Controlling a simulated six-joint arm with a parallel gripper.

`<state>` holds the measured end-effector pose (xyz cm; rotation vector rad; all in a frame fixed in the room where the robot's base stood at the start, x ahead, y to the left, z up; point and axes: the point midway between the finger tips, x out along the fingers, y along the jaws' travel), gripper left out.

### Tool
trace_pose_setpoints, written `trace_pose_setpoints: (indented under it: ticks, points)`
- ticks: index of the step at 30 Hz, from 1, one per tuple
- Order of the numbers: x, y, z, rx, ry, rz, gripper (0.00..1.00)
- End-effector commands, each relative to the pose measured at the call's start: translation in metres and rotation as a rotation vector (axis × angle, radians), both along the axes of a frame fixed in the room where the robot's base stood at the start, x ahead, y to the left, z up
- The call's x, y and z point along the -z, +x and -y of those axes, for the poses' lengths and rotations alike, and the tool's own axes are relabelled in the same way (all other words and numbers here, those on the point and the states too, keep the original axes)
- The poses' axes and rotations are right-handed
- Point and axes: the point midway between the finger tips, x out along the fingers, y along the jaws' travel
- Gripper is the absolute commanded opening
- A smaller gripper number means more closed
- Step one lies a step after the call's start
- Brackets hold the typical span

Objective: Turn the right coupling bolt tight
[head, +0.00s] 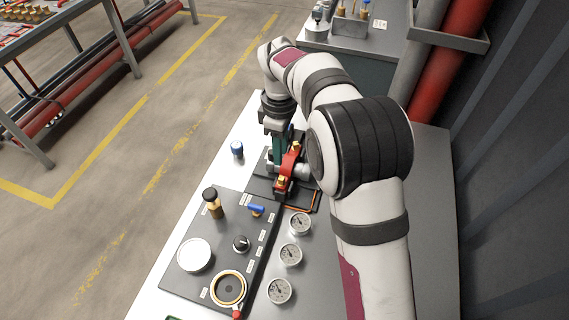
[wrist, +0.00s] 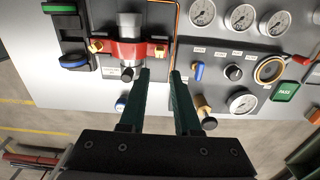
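The red coupling (wrist: 128,52) clamps around a pale pipe, with a dark round knob below it in the wrist view. A brass bolt (wrist: 160,51) sits at its right end and another brass bolt (wrist: 96,46) at its left end. My gripper (wrist: 160,73) is open, with two green fingers apart and nothing seen between them. The right bolt appears just beyond the gap between the fingertips; I cannot tell the exact distance. In the head view the red coupling (head: 290,163) is beside my gripper, and my arm hides part of the fixture.
Gauges (head: 290,254), a blue valve lever (head: 256,209), a black knob (head: 241,243) and a brass-and-black fitting (head: 213,202) stand on the panel near the coupling. A blue-topped knob (head: 237,149) stands on the bare bench.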

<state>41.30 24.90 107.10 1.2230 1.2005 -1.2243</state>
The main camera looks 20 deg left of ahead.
Motion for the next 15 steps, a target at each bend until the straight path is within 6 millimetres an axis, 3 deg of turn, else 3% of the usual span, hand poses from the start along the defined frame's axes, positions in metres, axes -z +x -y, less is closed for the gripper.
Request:
trace_pose_setpoints:
  ticks: [6, 10, 15]
  points:
    - [0.063, -0.001, 0.001, 0.002, -0.002, -0.003, 0.31]
    - [0.084, 0.0, 0.001, 0.004, 0.0, -0.002, 0.31]
    - [0.096, 0.0, 0.001, 0.003, 0.001, 0.001, 0.31]
